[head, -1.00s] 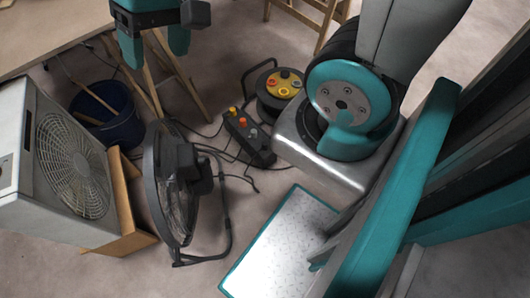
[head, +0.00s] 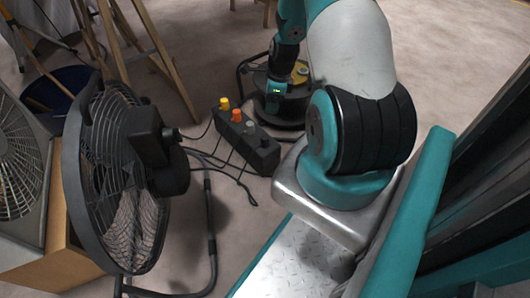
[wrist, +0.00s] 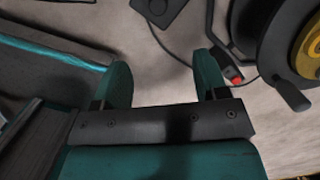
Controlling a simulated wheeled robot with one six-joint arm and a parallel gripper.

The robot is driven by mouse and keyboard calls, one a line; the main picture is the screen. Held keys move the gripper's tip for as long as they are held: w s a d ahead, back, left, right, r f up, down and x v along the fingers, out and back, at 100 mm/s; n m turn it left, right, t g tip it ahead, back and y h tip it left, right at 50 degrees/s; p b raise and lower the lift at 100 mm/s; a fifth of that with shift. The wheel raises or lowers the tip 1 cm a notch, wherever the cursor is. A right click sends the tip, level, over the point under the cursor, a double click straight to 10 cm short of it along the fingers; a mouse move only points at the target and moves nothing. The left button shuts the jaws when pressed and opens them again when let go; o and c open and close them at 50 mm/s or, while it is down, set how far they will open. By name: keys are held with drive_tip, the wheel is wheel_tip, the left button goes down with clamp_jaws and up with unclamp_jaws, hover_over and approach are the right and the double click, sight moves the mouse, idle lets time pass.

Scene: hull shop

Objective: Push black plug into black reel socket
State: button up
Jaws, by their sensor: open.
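The black cable reel (head: 290,111) stands on the floor beyond the power strip, partly hidden behind my arm. In the wrist view the reel (wrist: 270,45) is cut off at the upper right, with part of its yellow face (wrist: 310,50) showing. I cannot make out its black socket. No black plug can be told apart for certain in either view. My gripper (wrist: 163,78) is open, with nothing between its fingers, above the floor to the left of the reel. In the head view my gripper (head: 275,95) overlaps the reel.
A black power strip (head: 262,153) holds yellow (head: 224,104) and orange (head: 237,115) plugs. Loose cables lie around it. A black fan (head: 118,185) stands at the left, near a cardboard box (head: 70,262) and a blue bucket (head: 62,90). Trestle legs stand behind.

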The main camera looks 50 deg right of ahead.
drive_tip(key=shift+s+d+f, duration=0.15)
drive_tip(key=shift+d+f, duration=0.05)
drive_tip(key=shift+f, duration=0.15)
drive_tip(key=b, duration=0.7)
approach(265, 137)
drive_tip(key=f, duration=0.3)
drive_tip(key=w+f, duration=0.1)
drive_tip(key=f, duration=0.1)
drive_tip(key=shift+f, duration=0.25)
drive_tip(key=f+b, duration=0.3)
drive_tip(key=a+f+b, duration=0.1)
drive_tip(key=f+b, duration=0.1)
drive_tip(key=shift+w+f, duration=0.1)
drive_tip(key=shift+w, duration=0.1)
